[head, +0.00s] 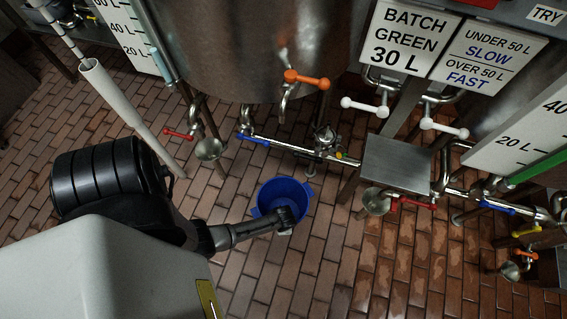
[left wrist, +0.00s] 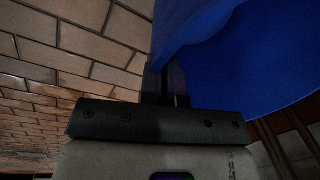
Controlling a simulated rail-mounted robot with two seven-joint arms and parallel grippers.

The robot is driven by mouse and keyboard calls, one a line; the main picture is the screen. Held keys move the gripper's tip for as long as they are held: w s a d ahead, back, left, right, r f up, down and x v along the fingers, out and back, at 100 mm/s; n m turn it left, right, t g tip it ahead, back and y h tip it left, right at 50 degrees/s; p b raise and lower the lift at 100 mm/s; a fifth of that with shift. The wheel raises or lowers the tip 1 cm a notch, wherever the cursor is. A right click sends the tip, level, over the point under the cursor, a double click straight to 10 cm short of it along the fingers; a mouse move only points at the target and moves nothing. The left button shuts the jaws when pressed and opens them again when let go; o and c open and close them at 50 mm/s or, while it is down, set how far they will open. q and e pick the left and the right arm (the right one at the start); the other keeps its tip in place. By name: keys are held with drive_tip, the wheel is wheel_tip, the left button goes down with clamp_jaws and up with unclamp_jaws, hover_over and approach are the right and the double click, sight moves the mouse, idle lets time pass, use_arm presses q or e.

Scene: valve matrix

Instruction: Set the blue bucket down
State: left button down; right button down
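The blue bucket (head: 285,192) is in the middle of the head view, over the brick floor, and looks empty and upright. My left gripper (head: 285,216) is at its near rim. In the left wrist view the blue bucket (left wrist: 255,65) fills the upper right, and the fingers of my left gripper (left wrist: 168,90) are close together with the bucket's edge between them. The gripper looks shut on the bucket's rim. Whether the bucket's base touches the floor is hidden. My right gripper is in neither view.
A steel tank (head: 225,50) with an orange-handled tap (head: 307,79) stands behind the bucket. A pipe with a blue-handled valve (head: 253,139) runs behind it. A steel step (head: 396,163) stands to the right. The brick floor (head: 300,275) in front is clear.

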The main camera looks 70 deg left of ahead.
use_arm(q)
drive_tip(key=c, duration=1.3)
unclamp_jaws()
drive_tip(key=shift+c, duration=0.2)
drive_tip(key=s+d+r+t+p, duration=0.1)
drive_tip(key=r+p, duration=0.2)
drive_tip(key=r, duration=1)
drive_tip(key=s+d+r+n+t+h+p, duration=0.1)
drive_tip(key=s+r+p, duration=0.1)
drive_tip(key=r, duration=1.2)
drive_tip(key=s+d+r+t+p, duration=0.1)
drive_tip(key=s+d+r+p, duration=0.1)
drive_tip(key=r, duration=1.2)
drive_tip(key=shift+n+p, duration=0.4)
drive_tip(key=shift+p, duration=0.4)
drive_tip(key=shift+d, duration=0.1)
